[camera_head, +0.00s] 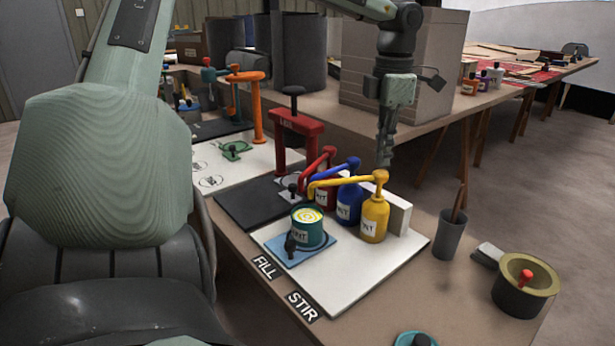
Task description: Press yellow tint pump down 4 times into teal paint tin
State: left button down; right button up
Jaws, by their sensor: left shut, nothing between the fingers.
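The yellow tint pump (374,218) stands upright on the white board. Its long yellow spout reaches left over the open teal paint tin (309,236). The tin is marked "PAINT" as far as I can read it, and shows pale paint with a yellow swirl. It sits on a blue plate (312,252) with a dark knob at its front left. My left gripper (384,162) points down, shut and empty, with its tips just above the yellow pump's head. Whether the tips touch the head cannot be told. My right gripper is not in view.
A blue pump (348,204) and a red pump (325,193) stand close left of the yellow one. A red press (297,130) stands behind. A dark cup (449,236) and a brass-rimmed pot (526,285) stand to the right. The white board's (345,290) front is clear.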

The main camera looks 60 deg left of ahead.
pick_arm(q)
notch_tip(320, 180, up, 6)
jog(key=p, duration=0.4)
dwell(0.3)
dwell(0.5)
